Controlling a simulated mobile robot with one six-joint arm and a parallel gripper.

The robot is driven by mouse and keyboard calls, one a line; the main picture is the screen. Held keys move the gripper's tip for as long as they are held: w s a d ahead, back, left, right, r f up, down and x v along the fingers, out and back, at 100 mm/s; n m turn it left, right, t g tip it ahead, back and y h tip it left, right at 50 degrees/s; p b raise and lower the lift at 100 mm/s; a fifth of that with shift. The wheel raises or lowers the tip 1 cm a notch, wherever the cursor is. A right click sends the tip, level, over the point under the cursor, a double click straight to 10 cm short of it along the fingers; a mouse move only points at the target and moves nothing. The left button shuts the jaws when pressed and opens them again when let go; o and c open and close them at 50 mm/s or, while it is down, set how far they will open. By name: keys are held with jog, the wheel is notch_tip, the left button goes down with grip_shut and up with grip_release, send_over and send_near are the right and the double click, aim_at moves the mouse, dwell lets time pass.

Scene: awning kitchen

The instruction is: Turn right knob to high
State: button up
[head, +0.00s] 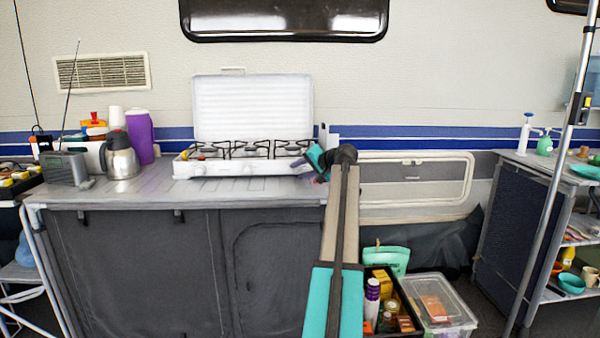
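A white camping stove (235,168) with its lid (252,105) raised stands on the grey counter. Three black burner grates run along its top. My arm reaches up from the bottom of the head view, and my gripper (303,166), with teal and dark parts, is at the right end of the stove's front. The right knob cannot be made out; that corner is largely covered by my gripper. I cannot tell whether the gripper touches the stove, or whether its fingers are open or shut.
A steel jug (120,158), a purple bottle (140,137) and a radio (64,169) stand left on the counter (150,192). A crate of groceries (412,328) and a clear box (440,305) are low right of my arm. A metal pole (553,190) stands at right.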

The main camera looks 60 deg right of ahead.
jog(key=c, duration=0.7)
jog(key=shift+w+d, duration=0.1)
jog(key=shift+c, duration=0.3)
